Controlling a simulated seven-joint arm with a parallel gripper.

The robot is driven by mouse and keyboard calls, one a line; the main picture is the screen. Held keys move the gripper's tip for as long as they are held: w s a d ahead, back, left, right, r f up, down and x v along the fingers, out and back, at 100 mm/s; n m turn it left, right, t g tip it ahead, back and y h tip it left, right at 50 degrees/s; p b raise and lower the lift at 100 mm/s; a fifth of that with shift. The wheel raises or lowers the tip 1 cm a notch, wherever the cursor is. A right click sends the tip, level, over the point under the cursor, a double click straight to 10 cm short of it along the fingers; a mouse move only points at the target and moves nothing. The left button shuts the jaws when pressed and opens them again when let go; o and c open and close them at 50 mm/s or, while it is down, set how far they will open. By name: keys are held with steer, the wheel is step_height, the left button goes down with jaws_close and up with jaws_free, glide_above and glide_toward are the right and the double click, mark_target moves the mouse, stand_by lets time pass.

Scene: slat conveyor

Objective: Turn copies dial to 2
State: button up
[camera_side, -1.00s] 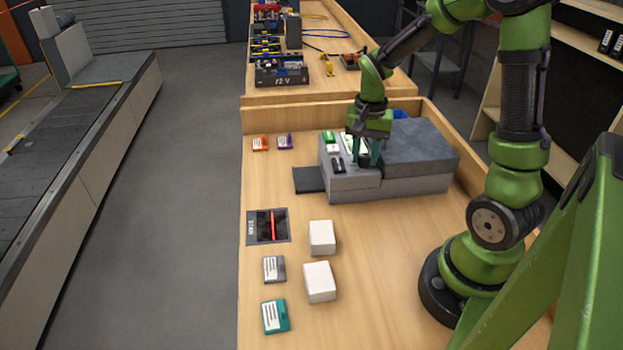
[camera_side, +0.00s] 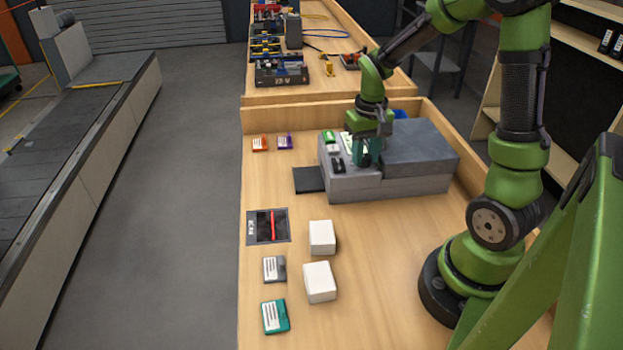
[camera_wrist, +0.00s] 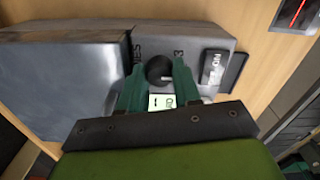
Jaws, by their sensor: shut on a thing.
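The grey printer-like machine (camera_side: 420,160) stands at the back of the wooden table. Its copies dial is a round dark knob (camera_wrist: 158,70) on the sloped panel, clear in the wrist view and hidden behind my fingers in the side view. My gripper (camera_side: 366,155) points down over the panel. In the wrist view my gripper (camera_wrist: 157,78) has one green finger on each side of the knob and is shut on it. A "3" shows beside the knob, and part of a label ending in "ES". The dial's present setting cannot be read. A small lit display (camera_wrist: 162,101) sits close to the knob.
A black switch or label plate (camera_wrist: 214,68) lies beside the dial. Two white blocks (camera_side: 321,238), a scanner plate (camera_side: 268,226) and several small coloured cards lie at the table's left. The table's right front is clear up to my base.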

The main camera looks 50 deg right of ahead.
mark_target(365, 156)
steer(key=shift+r, duration=0.1)
stand_by(0.3)
steer(key=o, duration=0.8)
steer(key=shift+c, duration=0.2)
step_height(365, 156, up, 17)
steer(key=s+a+f+n+t+y, duration=0.1)
steer(key=s+a+t, duration=0.2)
steer(key=a, duration=0.5)
steer(key=s+a+n+t+y, duration=0.1)
steer(key=s+a+t, duration=0.2)
steer(key=a, duration=0.5)
steer(key=shift+s+f+n+t, duration=0.3)
steer(key=shift+s+f+t, duration=0.1)
steer(key=shift+t, duration=0.2)
